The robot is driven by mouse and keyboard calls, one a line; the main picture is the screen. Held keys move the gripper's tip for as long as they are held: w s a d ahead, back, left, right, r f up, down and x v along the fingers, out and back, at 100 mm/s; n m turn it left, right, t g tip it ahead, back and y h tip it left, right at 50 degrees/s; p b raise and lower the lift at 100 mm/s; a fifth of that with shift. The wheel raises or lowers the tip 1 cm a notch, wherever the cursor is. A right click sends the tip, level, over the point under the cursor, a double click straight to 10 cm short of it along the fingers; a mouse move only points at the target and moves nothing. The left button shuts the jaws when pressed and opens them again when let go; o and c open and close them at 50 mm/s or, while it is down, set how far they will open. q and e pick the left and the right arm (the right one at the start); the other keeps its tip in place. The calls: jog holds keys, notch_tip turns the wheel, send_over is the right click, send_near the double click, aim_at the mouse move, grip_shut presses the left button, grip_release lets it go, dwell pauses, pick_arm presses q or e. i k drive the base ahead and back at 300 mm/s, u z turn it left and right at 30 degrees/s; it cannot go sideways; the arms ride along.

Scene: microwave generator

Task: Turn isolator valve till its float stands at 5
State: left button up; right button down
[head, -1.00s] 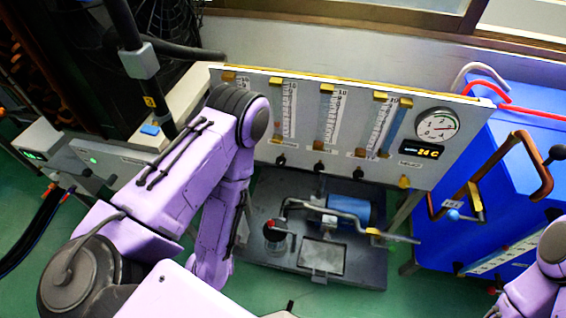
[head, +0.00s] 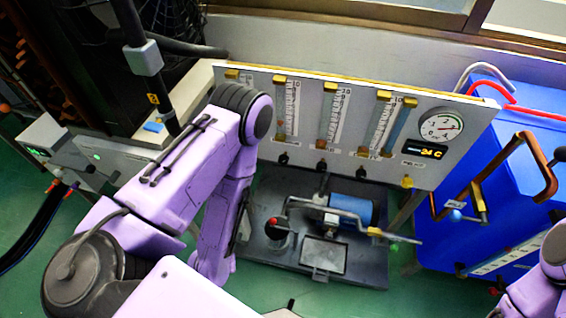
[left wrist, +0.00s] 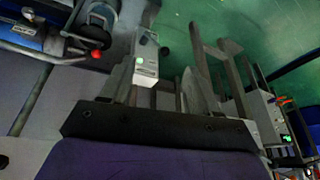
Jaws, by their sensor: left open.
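A grey panel (head: 300,160) carries upright flow tubes with scales and coloured floats; one tube (head: 328,115) is near its middle. Small black knobs, one of them the middle knob (head: 321,164), sit below the tubes. The labels are too small to read, so I cannot tell which knob is the isolator valve or which float is at 5. My left arm crosses in front of the panel's left side, and its gripper is hidden in the head view. In the left wrist view my left gripper (left wrist: 170,65) is open, with nothing visibly held. My right gripper is out of view.
A round gauge (head: 440,126) and a 24 C display (head: 434,152) are on the panel's right. A dark base (head: 350,270) with a blue cylinder (head: 350,208) and pipes stands below. A blue cabinet (head: 500,200) with a brown handle is at right. Green floor shows between.

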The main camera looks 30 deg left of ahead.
aim_at(283, 159)
jog(key=u, duration=1.1)
jog(key=k, duration=0.7)
jog(key=z, duration=1.05)
jog(key=i, duration=0.5)
jog(key=u, duration=0.05)
